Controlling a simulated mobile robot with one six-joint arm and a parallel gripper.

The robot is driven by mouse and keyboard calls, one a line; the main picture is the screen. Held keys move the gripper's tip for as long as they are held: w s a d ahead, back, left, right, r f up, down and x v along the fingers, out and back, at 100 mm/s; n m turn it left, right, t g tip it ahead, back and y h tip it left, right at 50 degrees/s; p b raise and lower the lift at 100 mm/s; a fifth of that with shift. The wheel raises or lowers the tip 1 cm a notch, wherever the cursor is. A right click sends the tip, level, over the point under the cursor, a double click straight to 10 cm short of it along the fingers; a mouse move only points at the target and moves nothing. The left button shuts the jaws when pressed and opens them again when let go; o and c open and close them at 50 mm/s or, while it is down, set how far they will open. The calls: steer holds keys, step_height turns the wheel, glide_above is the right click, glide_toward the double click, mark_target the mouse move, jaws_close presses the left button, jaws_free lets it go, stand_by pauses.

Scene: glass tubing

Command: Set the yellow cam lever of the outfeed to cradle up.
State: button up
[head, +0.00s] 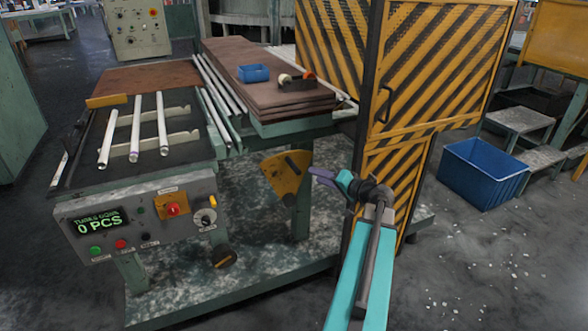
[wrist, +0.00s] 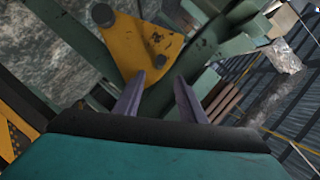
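A yellow fan-shaped plate (head: 283,180), which looks like the cam lever, is mounted on the green frame leg below the outfeed table. It has a dark slot or bar near its upper right. In the wrist view the yellow plate (wrist: 136,46) shows ahead of the fingers, with dark round bolts at its corners. My gripper (head: 318,173) is just right of the plate in the head view. Its two purple fingers (wrist: 156,98) are spread with an empty gap between them. They look apart from the plate, though the exact distance is hard to tell.
Three white tubes (head: 134,128) lie on the cradle table at left. A control box (head: 148,220) with a "0 PCS" display is below. A yellow-black striped guard (head: 390,150) stands close behind my arm. A blue bin (head: 482,172) is on the floor at right.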

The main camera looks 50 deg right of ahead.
mark_target(294, 167)
steer(key=p+x, duration=0.2)
steer(key=x, duration=1.1)
steer(key=shift+w+f, duration=0.15)
steer(key=shift+w, duration=0.1)
jaws_close()
